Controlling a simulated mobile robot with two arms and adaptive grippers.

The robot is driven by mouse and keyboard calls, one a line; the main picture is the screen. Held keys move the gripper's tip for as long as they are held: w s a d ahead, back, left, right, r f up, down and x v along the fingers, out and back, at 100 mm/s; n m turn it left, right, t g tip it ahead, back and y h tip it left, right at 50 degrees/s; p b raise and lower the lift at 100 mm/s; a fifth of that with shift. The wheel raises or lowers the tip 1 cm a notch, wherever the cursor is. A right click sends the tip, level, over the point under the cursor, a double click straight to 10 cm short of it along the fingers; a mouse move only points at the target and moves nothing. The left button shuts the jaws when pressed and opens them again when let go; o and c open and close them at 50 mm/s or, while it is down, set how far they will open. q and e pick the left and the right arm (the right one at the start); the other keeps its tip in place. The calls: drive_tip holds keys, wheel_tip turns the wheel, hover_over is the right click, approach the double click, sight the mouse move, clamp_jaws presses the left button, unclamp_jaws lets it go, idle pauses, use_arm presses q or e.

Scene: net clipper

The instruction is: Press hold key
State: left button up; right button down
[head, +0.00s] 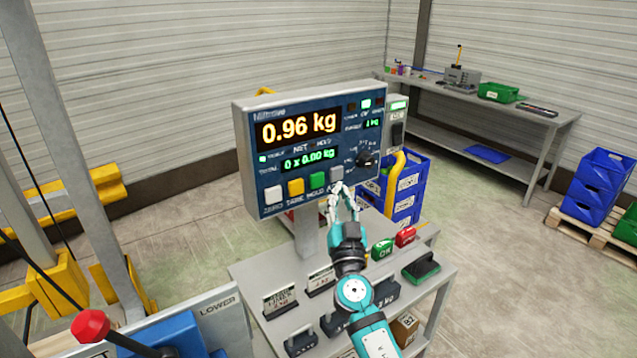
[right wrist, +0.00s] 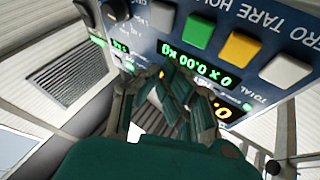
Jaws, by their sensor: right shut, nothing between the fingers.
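The hold key is the green key (head: 316,181) on the blue front panel of the weighing indicator (head: 262,178). It sits between a yellow key (head: 296,187) and a grey key (head: 337,174). My right gripper (head: 342,189) is shut and empty, with its tips near the panel's lower edge, just below the grey key. In the right wrist view, the green key (right wrist: 200,29) shows above my fingers (right wrist: 168,76), apart from them in the picture. Whether the tips touch the panel is unclear. My left gripper is out of view.
The indicator stands on a post above a grey table (head: 250,272) with small weights and signs. A white key (head: 273,195) is leftmost in the row. A dark knob (head: 367,158) is to the right of the keys. Blue crates (head: 408,190) stand behind.

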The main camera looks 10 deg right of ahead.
sight(317, 180)
drive_tip(key=w, duration=0.1)
drive_tip(key=w+a+b, duration=0.1)
drive_tip(key=w, duration=0.1)
drive_tip(key=w+b, duration=0.1)
drive_tip(key=shift+w+a, duration=0.25)
drive_tip(key=shift+a, duration=0.1)
drive_tip(key=shift+b, duration=0.3)
idle(0.9)
drive_tip(key=shift+w+a+b, duration=0.2)
drive_tip(key=shift+w+b, duration=0.2)
drive_tip(key=shift+b, duration=0.2)
